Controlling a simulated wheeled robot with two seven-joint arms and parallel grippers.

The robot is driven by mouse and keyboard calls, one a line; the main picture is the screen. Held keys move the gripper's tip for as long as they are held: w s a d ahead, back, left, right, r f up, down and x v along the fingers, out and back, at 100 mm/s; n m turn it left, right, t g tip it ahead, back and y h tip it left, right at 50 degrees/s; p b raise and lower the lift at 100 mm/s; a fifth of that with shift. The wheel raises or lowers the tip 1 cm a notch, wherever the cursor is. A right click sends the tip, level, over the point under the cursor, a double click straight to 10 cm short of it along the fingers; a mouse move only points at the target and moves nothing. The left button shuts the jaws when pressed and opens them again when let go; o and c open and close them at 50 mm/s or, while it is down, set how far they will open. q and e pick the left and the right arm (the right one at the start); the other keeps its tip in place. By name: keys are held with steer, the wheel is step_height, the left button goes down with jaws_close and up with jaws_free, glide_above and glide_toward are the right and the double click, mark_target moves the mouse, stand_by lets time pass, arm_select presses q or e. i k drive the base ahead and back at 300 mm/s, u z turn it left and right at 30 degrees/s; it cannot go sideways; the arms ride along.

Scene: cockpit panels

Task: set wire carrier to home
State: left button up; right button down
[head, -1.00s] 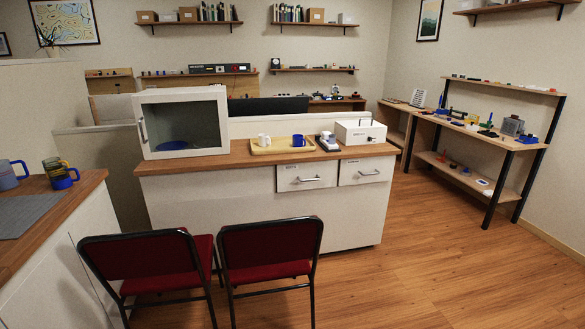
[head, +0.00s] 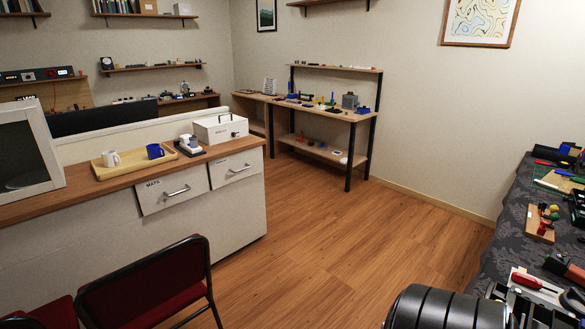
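I cannot make out a wire carrier for certain in the head view. Small parts stand on the wooden shelf unit (head: 322,112) by the back wall, and more lie on the dark-covered table (head: 490,262) at the right edge. They are too small or too cut off to tell which, if any, is the carrier. Neither of my grippers shows in the view.
A white counter (head: 130,238) with two drawers stands at the left, bearing a tray (head: 118,170) with mugs and a white box (head: 221,129). A red chair (head: 150,285) is in front. A black ribbed rounded object (head: 440,308) is at bottom right. The middle floor is clear.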

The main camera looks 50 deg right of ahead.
mark_target(542, 229)
steer(key=z, duration=2.5)
